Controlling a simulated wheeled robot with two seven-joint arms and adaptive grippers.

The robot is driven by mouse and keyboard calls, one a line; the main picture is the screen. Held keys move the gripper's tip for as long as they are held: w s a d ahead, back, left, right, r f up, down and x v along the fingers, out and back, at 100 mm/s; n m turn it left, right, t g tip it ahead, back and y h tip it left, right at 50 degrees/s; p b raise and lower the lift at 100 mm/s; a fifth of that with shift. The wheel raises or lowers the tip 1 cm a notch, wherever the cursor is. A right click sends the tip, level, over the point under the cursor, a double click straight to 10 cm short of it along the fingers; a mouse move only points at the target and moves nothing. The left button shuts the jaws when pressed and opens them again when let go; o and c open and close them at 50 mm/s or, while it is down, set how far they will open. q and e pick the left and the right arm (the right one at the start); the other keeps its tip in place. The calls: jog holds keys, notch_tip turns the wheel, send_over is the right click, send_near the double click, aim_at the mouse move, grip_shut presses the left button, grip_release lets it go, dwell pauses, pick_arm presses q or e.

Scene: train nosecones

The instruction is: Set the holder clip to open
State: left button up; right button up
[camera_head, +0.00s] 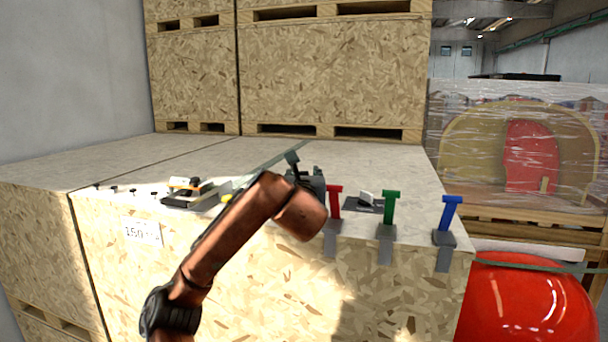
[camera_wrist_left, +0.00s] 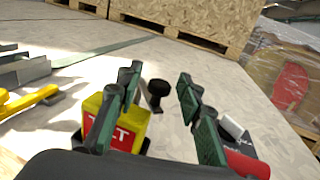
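I cannot tell for sure which part is the holder clip. A small black round-headed knob (camera_wrist_left: 157,90) on a short stem stands on the crate top, seen between my left fingers in the left wrist view. My left gripper (camera_wrist_left: 158,82) is open and empty, its green-and-black fingers spread on either side of the knob's image. In the head view my left gripper (camera_head: 305,168) is over the crate's front edge, partly hidden by my copper arm. A grey plate with a white block (camera_head: 367,198) lies right of it and shows in the left wrist view (camera_wrist_left: 231,127). My right gripper is out of view.
Red (camera_head: 334,203), green (camera_head: 389,207) and blue (camera_head: 449,213) T-handles stand along the front edge. A yellow box with a red label (camera_wrist_left: 118,132) is close to my left finger. A black-and-yellow device (camera_head: 190,191) sits left. Stacked crates (camera_head: 330,80) stand behind.

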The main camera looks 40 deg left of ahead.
pick_arm(q)
jog(key=v, duration=1.2)
jog(key=shift+w, duration=0.1)
jog(key=shift+c, duration=0.6)
